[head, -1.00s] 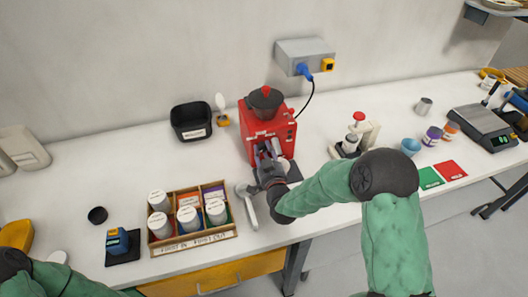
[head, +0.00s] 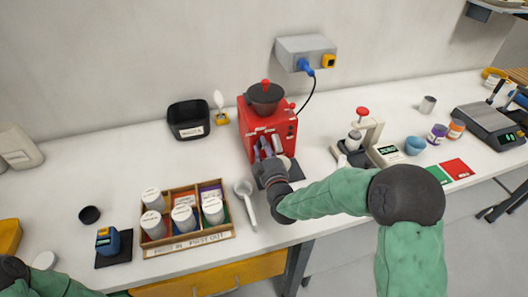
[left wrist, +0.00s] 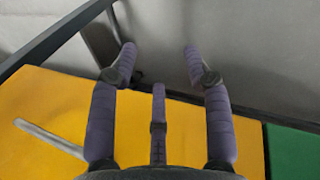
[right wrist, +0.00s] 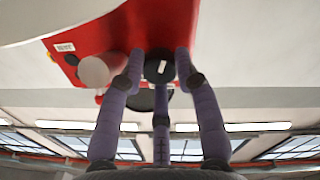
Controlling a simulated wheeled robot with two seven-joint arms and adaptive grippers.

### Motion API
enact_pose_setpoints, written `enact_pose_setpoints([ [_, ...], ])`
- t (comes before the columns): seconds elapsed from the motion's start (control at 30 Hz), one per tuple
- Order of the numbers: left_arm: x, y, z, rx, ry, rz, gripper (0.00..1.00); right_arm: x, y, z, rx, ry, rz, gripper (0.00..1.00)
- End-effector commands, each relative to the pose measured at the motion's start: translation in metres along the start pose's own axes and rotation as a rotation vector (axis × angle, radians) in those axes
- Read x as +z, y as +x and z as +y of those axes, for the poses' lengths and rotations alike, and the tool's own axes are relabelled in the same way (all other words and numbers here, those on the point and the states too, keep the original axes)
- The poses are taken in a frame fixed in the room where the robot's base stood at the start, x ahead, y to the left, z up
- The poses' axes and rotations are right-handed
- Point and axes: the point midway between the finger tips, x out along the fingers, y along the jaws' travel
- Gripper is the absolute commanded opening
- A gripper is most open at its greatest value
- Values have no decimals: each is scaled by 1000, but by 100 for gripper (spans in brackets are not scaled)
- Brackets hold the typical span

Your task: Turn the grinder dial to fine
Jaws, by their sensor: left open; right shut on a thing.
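The red grinder (head: 252,127) with a dark hopper stands against the wall at the middle of the table. My right gripper (head: 263,146) is at the grinder's front in the head view. In the right wrist view, my right gripper (right wrist: 159,58) is shut on the black round dial (right wrist: 158,70), with fingers on both sides of it. A pale mark shows on the dial's face. The fine setting on its scale cannot be read. My left gripper (left wrist: 161,48) is open and empty in the left wrist view, in front of a yellow drawer front.
A wooden box (head: 190,247) of white-lidded jars and a pale spoon (head: 246,203) lie left of my right forearm. A white press-like device (head: 369,133) stands to the right. A grey power box (head: 306,50) hangs on the wall. A blue cable-plug leads down behind the grinder.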

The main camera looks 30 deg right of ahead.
Motion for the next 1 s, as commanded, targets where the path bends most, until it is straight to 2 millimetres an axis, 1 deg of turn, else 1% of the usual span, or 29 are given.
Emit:
enact_pose_setpoints([
  [0.03,0,3,-1,0,0,0,49,-6,3,4,12,-37,20,0],
  [0.2,0,8,-3,0,0,0,49,-6,3,4,10,-149,24,0],
  [0.4,0,12,-4,0,0,0,49,-7,3,4,10,-234,28,0],
  [0.6,-1,13,-5,0,0,0,49,-8,3,5,10,-275,31,0],
  [1.0,0,13,-5,0,0,0,49,-9,3,5,10,-283,32,0],
])
